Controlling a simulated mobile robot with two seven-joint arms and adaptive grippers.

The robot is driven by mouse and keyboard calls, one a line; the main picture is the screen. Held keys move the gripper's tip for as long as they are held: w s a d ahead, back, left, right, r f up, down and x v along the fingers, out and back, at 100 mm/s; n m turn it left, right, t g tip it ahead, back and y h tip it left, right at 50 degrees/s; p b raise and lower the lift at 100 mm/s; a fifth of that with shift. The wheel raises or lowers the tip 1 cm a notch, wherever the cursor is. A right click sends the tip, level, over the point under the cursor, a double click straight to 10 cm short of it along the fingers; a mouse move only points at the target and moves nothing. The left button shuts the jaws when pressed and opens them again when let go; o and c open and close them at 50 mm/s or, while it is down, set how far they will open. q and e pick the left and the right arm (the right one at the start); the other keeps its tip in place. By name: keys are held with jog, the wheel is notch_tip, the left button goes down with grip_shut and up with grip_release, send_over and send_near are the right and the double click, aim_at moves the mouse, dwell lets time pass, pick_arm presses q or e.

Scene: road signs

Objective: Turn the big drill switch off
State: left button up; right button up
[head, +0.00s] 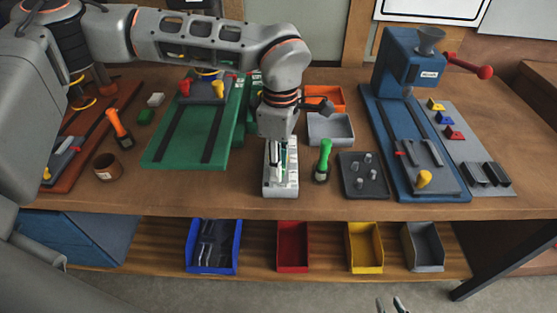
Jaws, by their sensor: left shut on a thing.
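A pale grey box (281,189) with green and white parts on top stands at the middle of the bench's front; it looks like a switch box. My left gripper (279,164) points down over it, shut on a small part at its top. The gripper hides most of that part, so its position is unclear. A big blue drill press (406,62) with a red-knobbed lever stands at the right. My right gripper (391,304) shows only its fingertips at the bottom edge, apart and empty, away from the bench.
A green screwdriver (323,160) stands close right of the box, beside a dark peg tray (362,176). A green machine base (187,148) lies left. Grey (331,130) and orange (325,98) bins stand behind. Coloured bins, including a red one (293,248), sit on the lower shelf.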

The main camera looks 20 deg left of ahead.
pick_arm(q)
jog(key=shift+r+m+p, duration=0.1)
jog(key=shift+m+p, duration=0.2)
jog(key=shift+m, duration=0.9)
jog(key=o, duration=0.8)
notch_tip(320, 180, up, 12)
jog(key=shift+w, duration=0.3)
jog(key=shift+d, duration=0.1)
